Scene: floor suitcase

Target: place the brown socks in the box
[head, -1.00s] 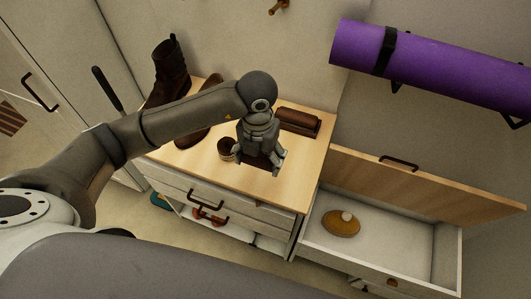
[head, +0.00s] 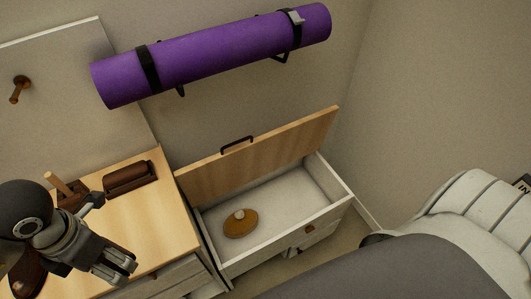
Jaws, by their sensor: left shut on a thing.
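My left gripper (head: 118,270) is at the lower left in the head view, over the wooden cabinet top. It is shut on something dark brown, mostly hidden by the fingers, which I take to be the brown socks. The white box (head: 328,180) stands on the floor to the right of the cabinet. Its wooden lid (head: 265,150) is raised, leaving it open. An oval brown thing with a pale knob (head: 240,222) lies inside. My gripper is left of the box, apart from it. My right gripper is not in view.
On the cabinet top (head: 160,220) lie a dark brown case (head: 130,178) and another brown item with a wooden handle (head: 62,187). A purple rolled mat (head: 215,55) hangs on the wall above the box. A pale ribbed object (head: 475,215) is at the right.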

